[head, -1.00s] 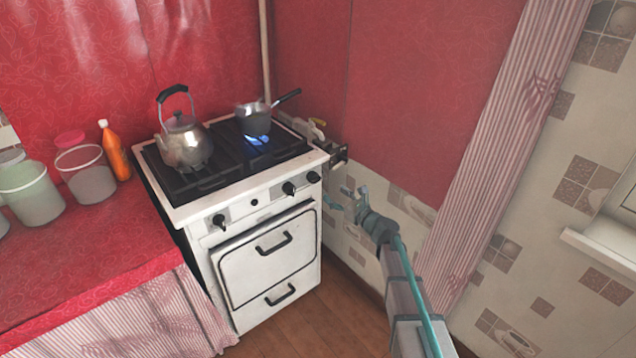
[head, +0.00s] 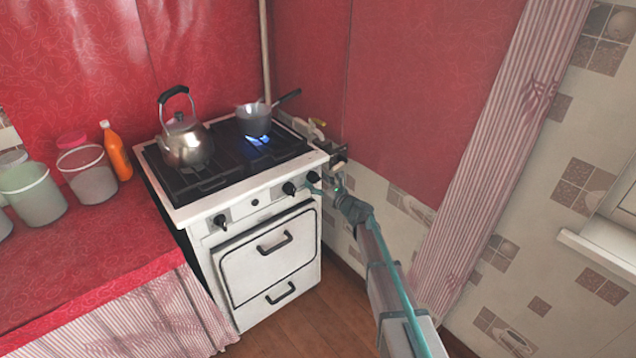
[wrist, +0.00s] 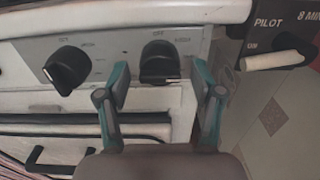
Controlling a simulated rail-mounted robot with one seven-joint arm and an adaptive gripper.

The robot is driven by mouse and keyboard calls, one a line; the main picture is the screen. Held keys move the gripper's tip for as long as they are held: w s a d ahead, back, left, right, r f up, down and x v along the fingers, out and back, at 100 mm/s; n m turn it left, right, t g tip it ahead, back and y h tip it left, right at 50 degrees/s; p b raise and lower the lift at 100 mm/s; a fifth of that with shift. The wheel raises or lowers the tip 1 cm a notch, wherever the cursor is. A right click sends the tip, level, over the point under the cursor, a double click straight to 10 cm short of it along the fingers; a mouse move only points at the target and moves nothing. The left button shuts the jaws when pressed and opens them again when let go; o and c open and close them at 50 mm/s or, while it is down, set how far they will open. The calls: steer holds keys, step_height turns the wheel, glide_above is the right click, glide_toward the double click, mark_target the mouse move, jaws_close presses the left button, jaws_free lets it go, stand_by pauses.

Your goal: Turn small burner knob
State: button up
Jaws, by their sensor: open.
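The white stove (head: 275,240) has several black knobs along its front panel. The rightmost knob (head: 314,177) has my gripper (head: 323,188) at it. My gripper (wrist: 161,80) is open there; contact with the knob cannot be told. The neighbouring knob (wrist: 67,68) is turned at an angle, left of the fingers; it also shows in the head view (head: 289,188). Another knob (head: 220,221) is at the panel's left. The pictures do not name the small burner's knob.
A kettle (head: 185,142) and a saucepan (head: 254,119) over a blue flame stand on the stovetop. A dark panel with a white lever (wrist: 275,61) is close right of my gripper. The wall lies beyond it. The red counter (head: 90,245) is left.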

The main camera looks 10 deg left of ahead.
steer(key=c, duration=1.1)
steer(key=shift+f, duration=0.1)
steer(key=shift+c, duration=0.2)
steer(key=shift+b, duration=0.5)
steer(key=n+b, duration=1.8)
steer(key=b, duration=0.9)
steer(key=shift+w, duration=0.1)
steer(key=shift+r+b, duration=0.2)
steer(key=shift+b, duration=0.15)
